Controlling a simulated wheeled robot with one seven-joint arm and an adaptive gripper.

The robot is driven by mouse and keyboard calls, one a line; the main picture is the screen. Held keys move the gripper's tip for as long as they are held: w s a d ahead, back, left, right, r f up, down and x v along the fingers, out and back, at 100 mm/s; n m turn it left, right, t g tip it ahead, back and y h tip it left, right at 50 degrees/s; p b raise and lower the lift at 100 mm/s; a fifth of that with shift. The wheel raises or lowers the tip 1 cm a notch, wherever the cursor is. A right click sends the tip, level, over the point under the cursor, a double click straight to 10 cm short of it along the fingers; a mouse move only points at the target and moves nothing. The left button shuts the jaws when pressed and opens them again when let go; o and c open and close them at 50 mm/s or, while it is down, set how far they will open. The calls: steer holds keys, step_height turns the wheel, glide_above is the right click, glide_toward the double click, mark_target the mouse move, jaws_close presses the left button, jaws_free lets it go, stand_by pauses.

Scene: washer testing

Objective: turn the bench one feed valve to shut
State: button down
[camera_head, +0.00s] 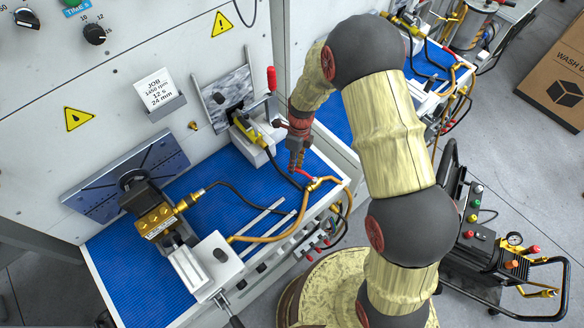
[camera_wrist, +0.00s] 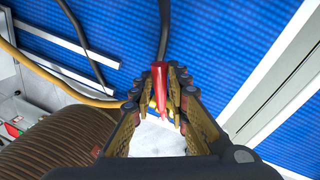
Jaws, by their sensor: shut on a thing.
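The bench one feed valve has a red lever (camera_head: 306,174) and a brass body (camera_head: 315,184) at the right front edge of the blue-matted bench. My gripper (camera_head: 297,165) is at the lever in the head view, reaching down from above. In the wrist view the lever (camera_wrist: 160,76) lies between the two fingers of my gripper (camera_wrist: 160,102), which are shut on it. Some brass shows below the lever between the fingers. The rest of the valve body is mostly hidden there. The lever's exact angle to the pipe is hard to tell.
An orange hose (camera_head: 283,234) and a black hose (camera_head: 240,192) run across the blue mat (camera_head: 130,265). A grey vice (camera_head: 212,260) stands at the bench front. A black cart (camera_head: 482,240) stands to the right. A second bench (camera_head: 430,65) lies behind.

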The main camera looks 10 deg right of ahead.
steer(key=shift+w+d+r+m+t+y+p, duration=0.1)
steer(key=shift+w+d+m+p, duration=0.3)
steer(key=shift+m, duration=0.35)
steer(key=shift+w+d+f+m+t+y+p, duration=0.1)
steer(key=shift+w+d+m+p, duration=0.35)
steer(key=shift+m, duration=0.35)
steer(key=shift+w+d+r+m+t+y+p, duration=0.1)
steer(key=shift+w+d+m+p, duration=0.3)
steer(key=shift+m, duration=0.35)
steer(key=c, duration=1.7)
jaws_free()
steer(key=r, duration=0.4)
steer(key=d+r, duration=0.1)
steer(key=r, duration=0.2)
steer(key=w+d+r, duration=0.1)
steer(key=r, duration=0.3)
steer(key=shift+w+r, duration=0.1)
steer(key=shift+r, duration=0.2)
